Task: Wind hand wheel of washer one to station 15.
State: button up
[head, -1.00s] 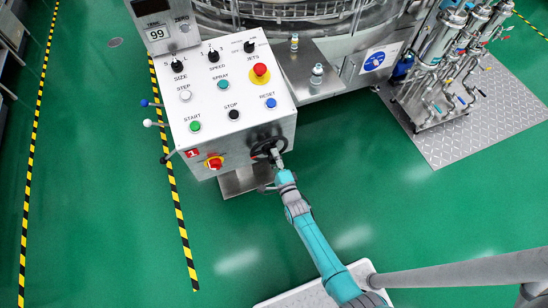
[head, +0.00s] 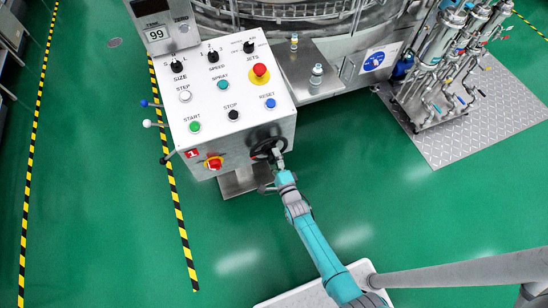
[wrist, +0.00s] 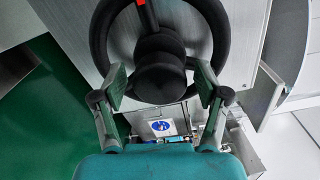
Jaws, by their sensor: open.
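Washer one's control box (head: 225,105) has a red plate with a 1 (head: 192,153). Its black hand wheel (head: 263,147) is on the front face at lower right. In the wrist view the wheel's dark rim (wrist: 98,40) and round hub (wrist: 160,75) fill the upper middle, with a red mark (wrist: 141,2) at the top edge. My gripper (head: 279,164) is at the wheel. In the wrist view my gripper (wrist: 161,84) is open, one finger on each side of the hub, near the lower rim. I cannot tell whether the fingers touch the rim. No station scale is readable.
A red-yellow rotary switch (head: 213,162) sits left of the wheel, and levers (head: 150,124) stick out on the box's left side. Pipework (head: 440,75) stands at right. The green floor in front is clear.

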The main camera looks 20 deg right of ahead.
jog(key=s, duration=1.1)
jog(key=shift+s, duration=0.4)
jog(key=shift+s, duration=0.1)
jog(key=s+r+n, duration=0.4)
jog(key=s+n, duration=0.1)
jog(key=s, duration=0.6)
jog(key=s+r+n+g, duration=0.1)
jog(key=s+r+n, duration=0.6)
jog(key=s+r, duration=0.3)
jog(key=s+r+n+g, duration=0.2)
jog(key=s+r+n, duration=0.6)
jog(key=r, duration=0.6)
jog(key=shift+s+d+r+n, duration=0.2)
jog(key=shift+s+r+n, duration=0.15)
jog(key=shift+s, duration=0.9)
